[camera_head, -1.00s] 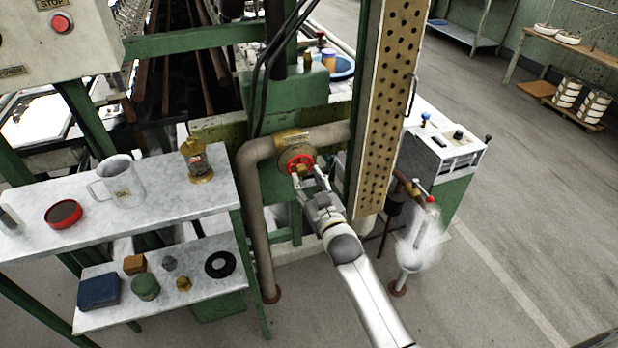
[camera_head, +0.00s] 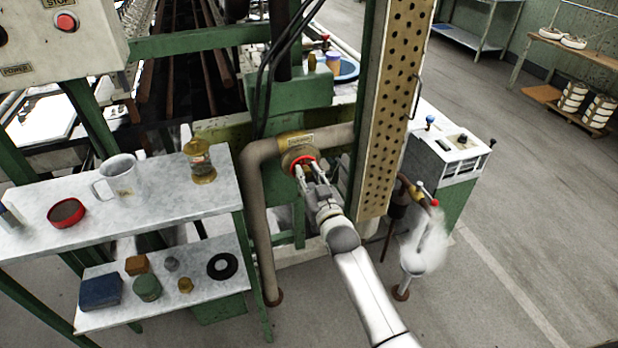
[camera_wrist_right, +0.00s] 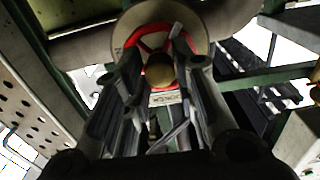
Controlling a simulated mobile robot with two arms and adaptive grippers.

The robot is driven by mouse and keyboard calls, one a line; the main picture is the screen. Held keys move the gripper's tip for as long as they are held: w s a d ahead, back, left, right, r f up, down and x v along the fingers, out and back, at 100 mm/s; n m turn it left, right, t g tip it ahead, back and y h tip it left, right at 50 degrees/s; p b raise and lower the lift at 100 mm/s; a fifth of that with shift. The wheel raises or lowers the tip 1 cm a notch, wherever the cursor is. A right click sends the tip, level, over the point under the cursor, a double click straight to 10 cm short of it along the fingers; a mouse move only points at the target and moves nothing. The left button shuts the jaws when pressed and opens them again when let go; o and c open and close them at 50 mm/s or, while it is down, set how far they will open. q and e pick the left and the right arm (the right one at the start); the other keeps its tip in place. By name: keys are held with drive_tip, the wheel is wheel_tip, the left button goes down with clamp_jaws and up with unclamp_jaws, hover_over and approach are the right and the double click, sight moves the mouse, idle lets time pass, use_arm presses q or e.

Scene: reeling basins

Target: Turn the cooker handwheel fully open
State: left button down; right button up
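The cooker handwheel (camera_head: 305,160) is a red ring on a round brass-coloured flange, at the pipe in the middle of the head view. In the right wrist view the red handwheel (camera_wrist_right: 153,35) shows close up, with a brass knob (camera_wrist_right: 160,71) at its centre. My right gripper (camera_head: 308,169) reaches it from below right and hides part of the ring. In the wrist view its fingers (camera_wrist_right: 155,48) are apart, one on each side of the knob, with their tips over the wheel. Whether they touch the rim is unclear. My left gripper is not in view.
A thick pipe (camera_head: 262,215) bends down left of the wheel. A perforated column (camera_head: 388,105) stands close right of my right arm. A two-tier marble-topped shelf (camera_head: 215,205) stands left.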

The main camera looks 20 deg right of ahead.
clamp_jaws()
drive_tip(key=n, duration=0.7)
drive_tip(key=shift+n, duration=0.3)
drive_tip(key=n, duration=0.4)
drive_tip(key=shift+f+n, duration=0.1)
drive_tip(key=shift+n, duration=0.3)
drive_tip(key=n, duration=0.4)
drive_tip(key=shift+n+b, duration=0.3)
drive_tip(key=shift+b, duration=0.05)
drive_tip(key=n, duration=0.2)
drive_tip(key=shift+n, duration=0.3)
drive_tip(key=n, duration=0.5)
drive_tip(key=shift+n, duration=0.3)
drive_tip(key=shift+o, duration=2.3)
unclamp_jaws()
